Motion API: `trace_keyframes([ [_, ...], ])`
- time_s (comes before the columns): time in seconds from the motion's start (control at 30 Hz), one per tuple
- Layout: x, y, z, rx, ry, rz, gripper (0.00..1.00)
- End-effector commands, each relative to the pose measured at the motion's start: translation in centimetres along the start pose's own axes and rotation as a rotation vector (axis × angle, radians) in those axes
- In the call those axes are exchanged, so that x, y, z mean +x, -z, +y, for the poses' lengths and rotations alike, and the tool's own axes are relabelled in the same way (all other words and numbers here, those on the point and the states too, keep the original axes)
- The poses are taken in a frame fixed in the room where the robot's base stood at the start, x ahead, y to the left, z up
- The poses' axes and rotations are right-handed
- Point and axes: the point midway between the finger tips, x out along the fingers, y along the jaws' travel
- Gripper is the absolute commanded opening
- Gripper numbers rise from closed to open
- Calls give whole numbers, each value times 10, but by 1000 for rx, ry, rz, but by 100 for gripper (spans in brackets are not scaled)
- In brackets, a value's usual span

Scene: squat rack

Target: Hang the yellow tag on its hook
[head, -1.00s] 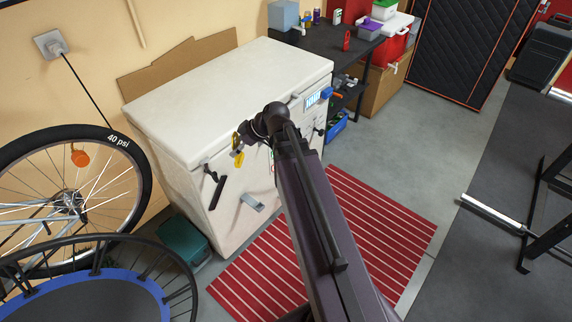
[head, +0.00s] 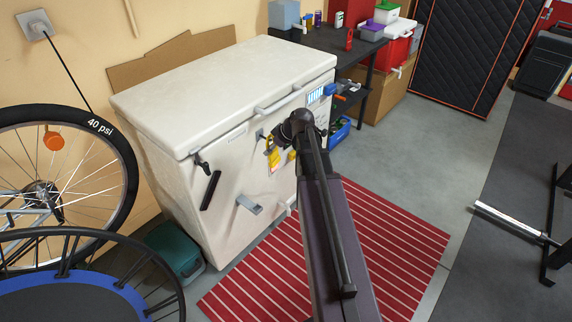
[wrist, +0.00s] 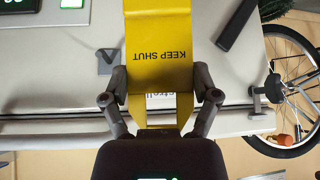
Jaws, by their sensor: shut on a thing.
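The yellow tag (wrist: 158,45), lettered "KEEP SHUT", is held in my gripper (wrist: 158,98), whose fingers are shut on its edges in the wrist view. The lettering is upside down there. In the head view the tag (head: 272,155) is in front of the white chest freezer's (head: 225,85) upper front, beside my gripper (head: 284,140), which is partly hidden by my arm. A small grey hook-like fitting (wrist: 107,60) is on the freezer front, left of the tag in the wrist view. In the head view it looks like the small dark piece (head: 261,134) just left of the tag.
A black bar-shaped piece (head: 210,190) and a grey fitting (head: 249,205) are on the freezer front. A lid handle (head: 277,102) juts out above. A red striped mat (head: 390,235) lies before the freezer. A bicycle wheel (head: 122,165) and trampoline (head: 90,290) stand left.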

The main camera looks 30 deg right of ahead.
Motion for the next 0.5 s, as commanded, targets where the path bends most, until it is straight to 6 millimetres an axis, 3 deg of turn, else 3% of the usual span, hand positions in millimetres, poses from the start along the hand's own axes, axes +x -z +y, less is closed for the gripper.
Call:
trace_keyframes([
  [0.03,13,-12,11,16,-13,-5,29],
  [0.2,31,-34,38,64,-53,-21,29],
  [0.5,45,-59,68,120,-98,-39,29],
])
